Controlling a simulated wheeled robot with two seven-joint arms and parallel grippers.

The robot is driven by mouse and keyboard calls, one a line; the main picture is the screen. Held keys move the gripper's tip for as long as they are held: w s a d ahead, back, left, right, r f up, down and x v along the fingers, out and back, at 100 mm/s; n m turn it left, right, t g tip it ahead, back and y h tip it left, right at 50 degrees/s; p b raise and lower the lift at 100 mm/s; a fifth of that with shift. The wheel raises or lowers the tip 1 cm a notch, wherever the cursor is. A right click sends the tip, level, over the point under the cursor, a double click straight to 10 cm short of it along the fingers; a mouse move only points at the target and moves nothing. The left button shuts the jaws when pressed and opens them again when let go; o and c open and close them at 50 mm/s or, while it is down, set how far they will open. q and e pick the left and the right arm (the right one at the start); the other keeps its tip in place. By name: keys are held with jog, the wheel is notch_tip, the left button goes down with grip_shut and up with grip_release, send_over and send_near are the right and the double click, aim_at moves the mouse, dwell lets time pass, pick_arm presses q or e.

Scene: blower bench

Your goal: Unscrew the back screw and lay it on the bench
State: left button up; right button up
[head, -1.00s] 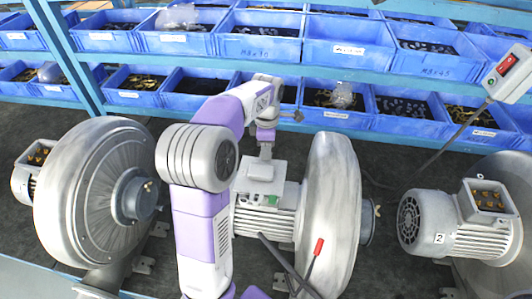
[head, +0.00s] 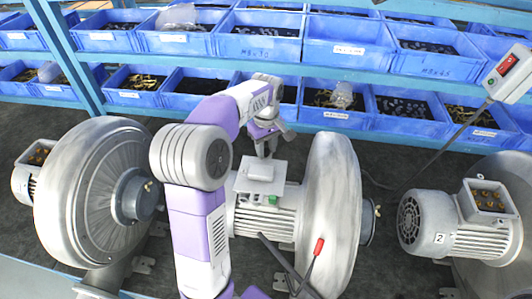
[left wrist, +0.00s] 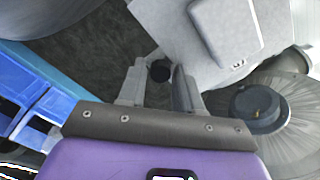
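The middle blower (head: 328,215) has a grey terminal box with a flat cover (head: 262,172) on its motor. My left gripper (head: 266,150) points down at the back edge of this cover. In the left wrist view its two fingers (left wrist: 160,78) stand apart on either side of a small dark round piece (left wrist: 160,71), which looks like the back screw's head, beside the cover's edge (left wrist: 180,50). I cannot tell whether the fingers touch it. The screw is too small to make out in the head view. My right gripper is not in view.
Another blower (head: 95,195) stands at the left, and a motor with an open terminal box (head: 488,198) at the right. Blue bins (head: 345,42) fill the racks behind.

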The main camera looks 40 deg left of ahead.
pick_arm(q)
jog(key=m, duration=0.6)
jog(key=shift+m, duration=0.4)
jog(key=m, duration=0.4)
jog(key=shift+a, duration=0.1)
jog(key=m, duration=0.3)
grip_shut()
jog(key=n, duration=1.1)
jog(key=shift+n, duration=0.4)
jog(key=n, duration=1.3)
